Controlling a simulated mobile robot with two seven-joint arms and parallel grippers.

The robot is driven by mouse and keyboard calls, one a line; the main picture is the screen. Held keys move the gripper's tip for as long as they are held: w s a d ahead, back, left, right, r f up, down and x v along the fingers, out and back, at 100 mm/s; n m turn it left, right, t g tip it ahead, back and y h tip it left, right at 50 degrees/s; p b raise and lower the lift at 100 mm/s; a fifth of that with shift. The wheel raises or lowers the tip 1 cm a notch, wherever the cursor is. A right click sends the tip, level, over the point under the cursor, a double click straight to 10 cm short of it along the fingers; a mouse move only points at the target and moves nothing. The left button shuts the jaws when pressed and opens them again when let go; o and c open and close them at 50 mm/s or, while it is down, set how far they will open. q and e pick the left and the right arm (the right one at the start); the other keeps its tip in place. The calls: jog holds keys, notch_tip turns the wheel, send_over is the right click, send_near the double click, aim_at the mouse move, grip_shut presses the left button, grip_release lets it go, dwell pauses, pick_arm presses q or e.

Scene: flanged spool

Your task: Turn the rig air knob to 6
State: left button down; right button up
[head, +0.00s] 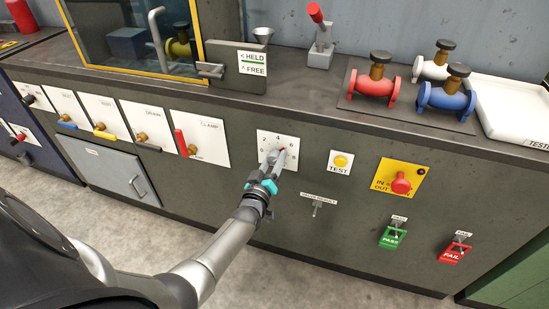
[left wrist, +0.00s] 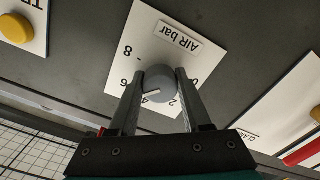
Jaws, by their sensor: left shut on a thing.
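The air knob (left wrist: 160,84) is a round grey knob on a white dial plate (left wrist: 170,30) marked "AIR bar". Its white pointer line points toward the 4, perhaps slightly to the 6 side; the fingers partly hide the numerals. My left gripper (left wrist: 158,88) is shut on the knob, one finger on each side. In the head view, my left gripper (head: 277,158) reaches the dial plate (head: 264,138) on the front panel and covers most of the knob. My right gripper is not in view.
A yellow TEST button (head: 341,160) and a yellow plate with a red IN/OUT knob (head: 401,184) are to the right. A small metal toggle (head: 317,208) is below right. The CLAMP plate with a red handle (head: 181,143) is to the left. Valves stand on the bench above.

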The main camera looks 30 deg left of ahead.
pick_arm(q)
jog(key=shift+m, duration=0.5)
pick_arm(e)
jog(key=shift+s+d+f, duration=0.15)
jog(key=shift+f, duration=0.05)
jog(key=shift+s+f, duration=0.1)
pick_arm(q)
jog(key=shift+c, duration=1.8)
grip_release()
jog(key=shift+s, duration=0.1)
